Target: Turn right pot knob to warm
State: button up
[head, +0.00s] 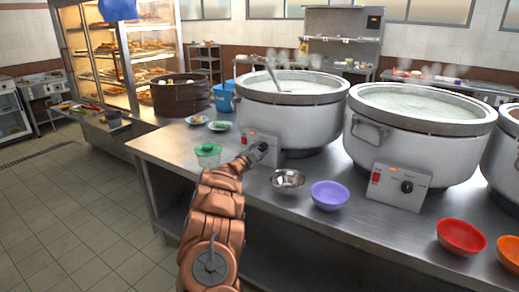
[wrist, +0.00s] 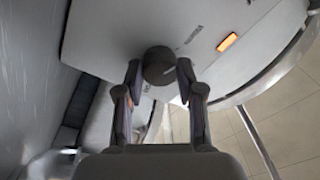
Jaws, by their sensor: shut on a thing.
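My gripper (head: 255,154) is at the control box of the leftmost white pot (head: 285,112) in the head view. In the wrist view its two fingers are shut on the sides of a dark round knob (wrist: 158,62). A lit orange lamp (wrist: 228,42) is on the panel beside it. The knob's pointer and setting marks are not readable. A middle pot (head: 420,140) has its own control box (head: 400,188) with a dark knob (head: 407,187), a red switch and a lit orange lamp; nothing touches that knob. A third pot (head: 509,150) is cut off at the right edge.
A red bowl (head: 461,237) and an orange bowl (head: 509,254) are further right. Steam rises from the pots. The tiled floor at left is clear.

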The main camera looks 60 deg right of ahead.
jog(key=shift+f, duration=0.1)
dwell(0.3)
jog(key=o, duration=1.1)
jog(key=shift+o, duration=0.2)
jog(key=shift+a, duration=0.1)
jog(key=shift+s+a+f, duration=0.1)
jog(key=shift+a+f, duration=0.05)
jog(key=shift+a, duration=1.85)
jog(key=shift+w+a+f, duration=0.1)
jog(key=shift+a+f, duration=0.05)
jog(key=shift+a, duration=1.8)
jog(key=shift+s+a+f, duration=0.1)
jog(key=shift+a+f, duration=0.05)
jog(key=shift+a, duration=1.85)
